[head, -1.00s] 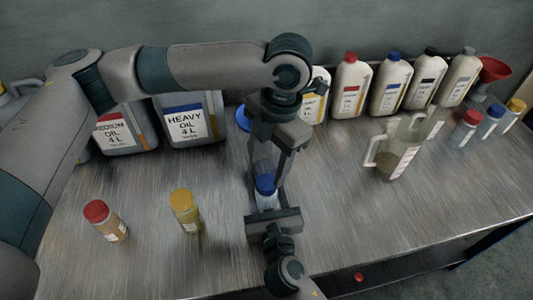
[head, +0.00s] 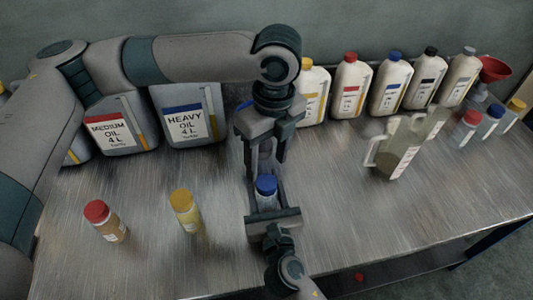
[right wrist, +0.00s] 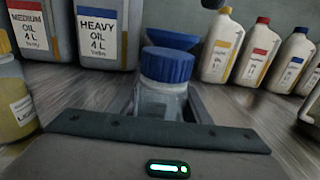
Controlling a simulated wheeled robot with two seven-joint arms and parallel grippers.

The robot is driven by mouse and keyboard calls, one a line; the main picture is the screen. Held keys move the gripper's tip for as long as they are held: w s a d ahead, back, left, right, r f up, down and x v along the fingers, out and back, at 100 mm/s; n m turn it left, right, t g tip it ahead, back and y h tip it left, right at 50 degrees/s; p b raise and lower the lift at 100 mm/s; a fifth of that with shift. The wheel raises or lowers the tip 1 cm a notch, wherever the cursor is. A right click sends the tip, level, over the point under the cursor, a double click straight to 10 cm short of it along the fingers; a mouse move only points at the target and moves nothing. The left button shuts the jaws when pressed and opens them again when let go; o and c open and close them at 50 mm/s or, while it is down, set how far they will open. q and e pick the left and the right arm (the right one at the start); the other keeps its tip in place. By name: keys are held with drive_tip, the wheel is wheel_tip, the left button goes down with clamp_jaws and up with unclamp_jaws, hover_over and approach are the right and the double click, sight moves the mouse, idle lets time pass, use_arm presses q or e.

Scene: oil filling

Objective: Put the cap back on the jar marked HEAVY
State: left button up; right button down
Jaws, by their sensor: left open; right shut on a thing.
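A small clear jar (right wrist: 160,103) stands upright with a blue cap (head: 266,185) seated on its top. The cap also shows in the right wrist view (right wrist: 167,65), and looks level there. The jar's own label cannot be read. My right gripper (head: 269,205) is shut on the jar, with a finger along each side. My left gripper (head: 264,160) is open and empty, just above and behind the cap, with its fingers pointing down. It looks apart from the cap.
A HEAVY OIL canister (head: 187,112) and a MEDIUM OIL canister (head: 122,130) stand at the back left. A red-capped jar (head: 105,221) and a yellow-capped jar (head: 186,212) stand front left. A pitcher (head: 397,150) is to the right. A blue funnel-like thing (right wrist: 172,38) lies behind the held jar.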

sight(267, 182)
use_arm(q)
drive_tip(key=n, duration=0.4)
drive_tip(key=shift+r+n, duration=0.2)
drive_tip(key=shift+n, duration=0.2)
drive_tip(key=n, duration=0.4)
drive_tip(key=shift+r, duration=0.15)
drive_tip(key=n, duration=0.4)
drive_tip(key=shift+r+n, duration=0.15)
drive_tip(key=shift+n, duration=0.25)
drive_tip(key=shift+r+n+h, duration=0.15)
drive_tip(key=shift+n+h, duration=0.15)
drive_tip(key=shift+n, duration=1.4)
drive_tip(key=shift+f, duration=4)
drive_tip(key=shift+c, duration=0.4)
drive_tip(key=c, duration=1)
